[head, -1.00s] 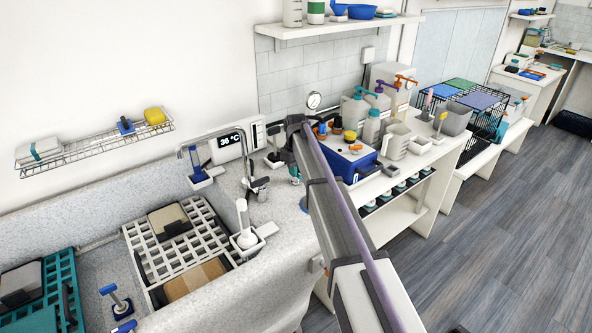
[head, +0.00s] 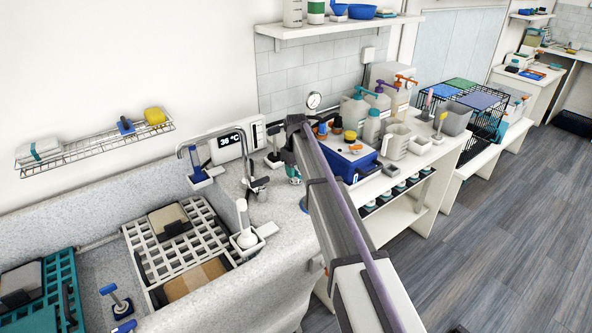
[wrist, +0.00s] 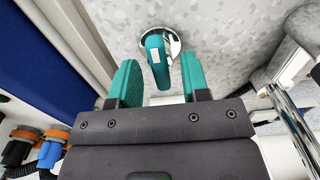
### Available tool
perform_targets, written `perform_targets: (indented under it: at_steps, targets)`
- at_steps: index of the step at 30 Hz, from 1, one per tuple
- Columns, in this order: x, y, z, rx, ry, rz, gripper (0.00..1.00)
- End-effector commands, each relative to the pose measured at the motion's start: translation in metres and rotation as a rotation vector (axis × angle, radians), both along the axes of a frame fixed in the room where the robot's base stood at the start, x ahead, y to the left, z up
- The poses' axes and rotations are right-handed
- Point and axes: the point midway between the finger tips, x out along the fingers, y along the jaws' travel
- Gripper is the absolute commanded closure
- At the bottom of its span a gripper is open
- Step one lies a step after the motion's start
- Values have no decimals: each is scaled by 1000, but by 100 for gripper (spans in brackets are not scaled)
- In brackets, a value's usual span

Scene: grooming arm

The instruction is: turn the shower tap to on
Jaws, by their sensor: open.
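The shower tap (wrist: 156,62) shows in the wrist view as a teal lever with a white mark on a round chrome base, set on a speckled grey surface. My gripper (wrist: 160,75) is open, with one teal finger pad to the left of the lever and one to the right. There are gaps between lever and pads. The lower end of the lever is close to the gripper's dark body. In the head view, my arm reaches to the grey ledge and mostly hides the tap; a small teal patch (head: 294,172) there may be tap or finger pad.
A blue box (head: 348,160) with bottles behind is close on the right. In the wrist view, hoses with orange collars (wrist: 25,135) lie at lower left and a chrome pipe (wrist: 292,115) at right.

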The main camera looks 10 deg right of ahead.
Motion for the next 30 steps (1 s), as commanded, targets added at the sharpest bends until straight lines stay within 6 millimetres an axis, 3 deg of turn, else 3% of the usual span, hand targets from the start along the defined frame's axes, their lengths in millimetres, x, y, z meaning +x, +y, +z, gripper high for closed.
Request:
perform_targets:
  at_steps: [5,16,30]
  targets:
    - [0,0,21,0,0,0,57]
    - [0,0,105,0,0,0,57]
    - [-1,0,108,0,0,-49,57]
